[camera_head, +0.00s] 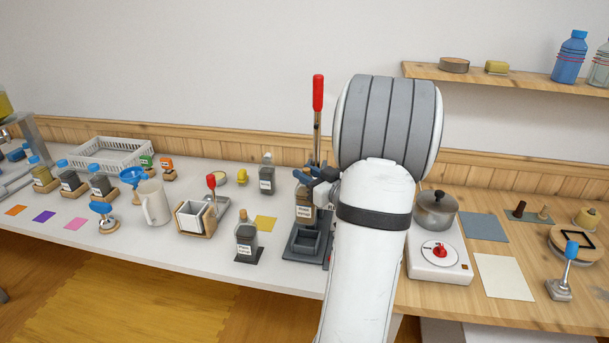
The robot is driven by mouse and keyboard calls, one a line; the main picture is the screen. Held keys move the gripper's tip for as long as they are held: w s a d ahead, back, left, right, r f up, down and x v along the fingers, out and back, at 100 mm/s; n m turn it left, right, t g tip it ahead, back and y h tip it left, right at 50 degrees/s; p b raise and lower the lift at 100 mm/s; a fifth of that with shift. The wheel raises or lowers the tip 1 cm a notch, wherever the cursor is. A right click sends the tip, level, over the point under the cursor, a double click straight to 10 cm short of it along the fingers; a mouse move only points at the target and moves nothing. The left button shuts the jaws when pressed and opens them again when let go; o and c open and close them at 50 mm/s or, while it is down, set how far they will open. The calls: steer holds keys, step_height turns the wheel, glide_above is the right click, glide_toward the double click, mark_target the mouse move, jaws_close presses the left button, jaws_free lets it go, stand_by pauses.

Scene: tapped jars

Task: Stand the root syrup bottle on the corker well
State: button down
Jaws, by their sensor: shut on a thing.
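The root syrup bottle (304,212) is a small brown bottle with a white label. My gripper (308,180), with dark blue fingers, is shut on its upper part and holds it upright. The corker is a dark stand with a tall lever (318,93) that ends in a red grip. Its square well (305,241) is at the front of the base, below the bottle. The bottle's bottom appears to be just above or at the well; I cannot tell if they touch. My white arm hides the area right of the corker.
A second labelled bottle (246,242) stands on a dark pad to the left, and a dark bottle (266,176) stands behind. A small red-handled device (212,188) and a white mug (153,202) are further left. A hotplate with a pot (436,211) is at right.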

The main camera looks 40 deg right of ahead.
mark_target(315, 210)
steer(key=shift+r, duration=0.1)
steer(key=shift+f+n+y, duration=0.3)
steer(key=shift+s+f+b, duration=0.1)
steer(key=shift+f+b, duration=3.35)
steer(key=shift+f, duration=0.8)
steer(key=shift+f+b, duration=0.5)
steer(key=shift+f, duration=0.1)
steer(key=c, duration=1.1)
jaws_free()
steer(key=shift+s, duration=0.1)
steer(key=shift+s+d, duration=0.15)
steer(key=shift+s, duration=1.15)
steer(key=shift+s+d, duration=0.2)
steer(key=shift+s, duration=1.1)
steer(key=shift+s+d, duration=0.15)
steer(key=shift+s, duration=1.15)
